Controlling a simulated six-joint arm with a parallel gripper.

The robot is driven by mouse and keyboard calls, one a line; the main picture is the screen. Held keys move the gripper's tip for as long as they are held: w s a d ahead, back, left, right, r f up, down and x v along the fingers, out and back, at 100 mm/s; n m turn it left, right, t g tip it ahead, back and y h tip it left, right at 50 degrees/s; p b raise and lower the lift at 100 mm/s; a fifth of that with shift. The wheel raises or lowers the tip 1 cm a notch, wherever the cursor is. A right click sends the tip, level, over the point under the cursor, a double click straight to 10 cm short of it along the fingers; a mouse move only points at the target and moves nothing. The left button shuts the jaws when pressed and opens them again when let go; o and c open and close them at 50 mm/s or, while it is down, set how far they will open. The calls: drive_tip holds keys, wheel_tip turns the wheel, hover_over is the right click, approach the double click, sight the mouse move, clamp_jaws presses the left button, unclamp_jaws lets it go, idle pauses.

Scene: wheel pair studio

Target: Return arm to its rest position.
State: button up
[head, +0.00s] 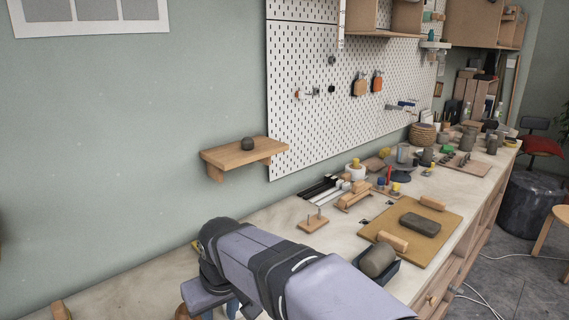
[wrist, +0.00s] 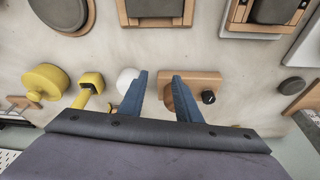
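My gripper (wrist: 159,80) shows in the wrist view as two blue fingers, spread apart over the pale worktop. A wooden block with a dark knob (wrist: 209,97) is just right of that finger, and a white ball (wrist: 127,79) is just left of the left finger. In the head view my arm covers the front of the bench (head: 130,279), and the gripper is mostly hidden behind it.
Yellow pieces (wrist: 45,81) lie left of the fingers. In the head view, a wooden wall shelf (head: 225,155) with a dark ball (head: 247,143) stands above the arm. A pegged board (head: 313,222), a tan board (head: 440,240) and a dark tray (head: 389,273) lie to the right.

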drive_tip(key=s+d+f+m+p, duration=0.1)
drive_tip(key=d, duration=0.4)
drive_tip(key=s+d+f+m+h+p, duration=0.1)
drive_tip(key=d, duration=0.5)
drive_tip(key=d+f+m+g+p, duration=0.1)
drive_tip(key=d, duration=0.5)
drive_tip(key=shift+s, duration=0.4)
drive_tip(key=s+d, duration=0.1)
drive_tip(key=d, duration=0.1)
drive_tip(key=s+d+f+m+p, duration=0.1)
drive_tip(key=s+d, duration=0.1)
drive_tip(key=s+d+f+m, duration=0.1)
drive_tip(key=d, duration=0.2)
drive_tip(key=shift+s+g+h, duration=0.4)
drive_tip(key=s+d+f+m+g+p, duration=0.1)
drive_tip(key=s+d+f+m, duration=0.1)
drive_tip(key=s+d, duration=0.3)
drive_tip(key=s, duration=0.2)
drive_tip(key=shift+s+d+f+p, duration=0.25)
drive_tip(key=shift+s+d+p, duration=0.05)
drive_tip(key=shift+s+p, duration=0.05)
